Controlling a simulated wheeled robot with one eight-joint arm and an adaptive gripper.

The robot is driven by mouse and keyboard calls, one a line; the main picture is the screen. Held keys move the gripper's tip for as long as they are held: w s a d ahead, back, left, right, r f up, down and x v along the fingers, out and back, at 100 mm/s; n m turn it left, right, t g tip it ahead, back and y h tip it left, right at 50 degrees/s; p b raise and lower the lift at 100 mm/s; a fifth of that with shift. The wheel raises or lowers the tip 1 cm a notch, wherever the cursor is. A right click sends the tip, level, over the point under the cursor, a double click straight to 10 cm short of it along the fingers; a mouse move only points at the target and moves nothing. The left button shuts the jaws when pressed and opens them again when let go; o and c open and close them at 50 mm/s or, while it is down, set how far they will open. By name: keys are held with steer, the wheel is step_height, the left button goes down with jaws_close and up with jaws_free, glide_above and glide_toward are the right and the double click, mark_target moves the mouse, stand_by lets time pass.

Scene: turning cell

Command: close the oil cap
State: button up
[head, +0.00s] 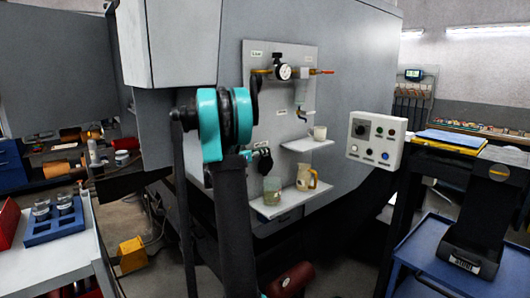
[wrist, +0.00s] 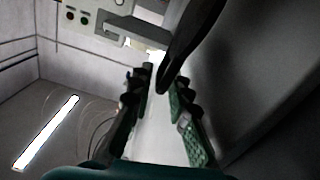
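A dark rounded part (head: 263,161), which looks like the oil cap, sits on the light panel under a small label, just right of my arm. Whether it is open or shut is too small to tell. In the head view my arm hides part of the panel, and the gripper cannot be made out clearly.
A gauge (head: 284,72) and yellow pipe sit high on the panel. A white cup (head: 319,132) stands on the upper shelf; a greenish beaker (head: 272,190) and a cream jug (head: 306,177) stand on the lower one. A button box (head: 375,137) is at right.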

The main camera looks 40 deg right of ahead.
steer(key=shift+c, duration=0.6)
jaws_close()
steer(key=shift+s, duration=0.15)
steer(key=s+f+m, duration=1.1)
steer(key=f, duration=0.1)
steer(key=shift+d, duration=0.4)
steer(key=shift+f, duration=0.1)
stand_by(0.3)
